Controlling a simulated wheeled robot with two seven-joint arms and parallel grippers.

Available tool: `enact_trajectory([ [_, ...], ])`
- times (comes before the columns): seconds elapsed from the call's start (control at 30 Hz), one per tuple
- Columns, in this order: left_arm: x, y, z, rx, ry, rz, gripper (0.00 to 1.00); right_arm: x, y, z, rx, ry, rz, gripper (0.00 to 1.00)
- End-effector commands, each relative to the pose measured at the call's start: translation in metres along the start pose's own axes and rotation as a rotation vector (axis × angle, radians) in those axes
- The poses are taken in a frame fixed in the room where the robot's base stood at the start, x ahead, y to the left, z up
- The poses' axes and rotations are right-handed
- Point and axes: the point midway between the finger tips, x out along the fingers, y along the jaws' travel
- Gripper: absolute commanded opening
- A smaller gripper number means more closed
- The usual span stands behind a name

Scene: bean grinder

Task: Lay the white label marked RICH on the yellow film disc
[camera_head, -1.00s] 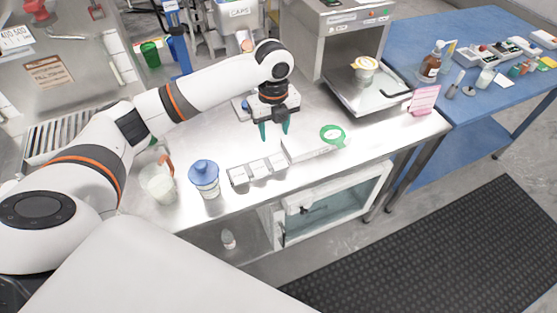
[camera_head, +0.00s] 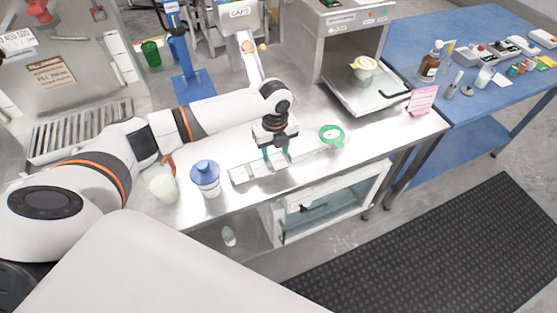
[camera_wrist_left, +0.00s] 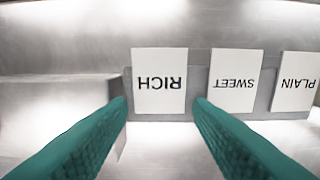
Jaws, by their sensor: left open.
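The white label marked RICH (camera_wrist_left: 158,82) lies at the end of a grey holder (camera_wrist_left: 200,106), beside the SWEET label (camera_wrist_left: 233,80) and the PLAIN label (camera_wrist_left: 297,80). My left gripper (camera_wrist_left: 162,104) is open, its green fingertips apart near the two sides of the RICH label. Contact cannot be told. In the head view my left gripper (camera_head: 277,154) points down at the right end of the label row and partly hides it. The yellow film disc (camera_head: 363,63) appears to top a white cup inside the steel machine at the back. My right gripper is not in view.
A blue-topped cup (camera_head: 205,176) and a whitish container (camera_head: 162,184) stand left of the labels. A green ring (camera_head: 331,135) lies right of my gripper. The steel machine (camera_head: 345,38) stands behind; a pink sign (camera_head: 421,100) is at its right.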

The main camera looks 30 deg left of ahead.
Motion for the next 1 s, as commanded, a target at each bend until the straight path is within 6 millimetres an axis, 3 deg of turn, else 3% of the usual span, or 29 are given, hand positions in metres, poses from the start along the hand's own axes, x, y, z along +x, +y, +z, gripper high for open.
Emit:
enact_trajectory([
  [0.23, 0.001, 0.0, 0.0, -0.001, 0.0, 0.0, 0.46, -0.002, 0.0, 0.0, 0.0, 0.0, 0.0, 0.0],
  [0.43, 0.001, 0.0, 0.0, 0.0, 0.0, 0.0, 0.14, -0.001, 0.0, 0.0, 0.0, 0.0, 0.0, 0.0],
  [0.77, 0.0, 0.0, 0.0, 0.0, 0.001, 0.001, 0.14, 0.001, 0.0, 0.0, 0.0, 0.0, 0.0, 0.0],
  [1.0, -0.033, 0.001, -0.001, 0.001, 0.003, 0.005, 0.14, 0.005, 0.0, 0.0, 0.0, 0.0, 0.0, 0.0],
])
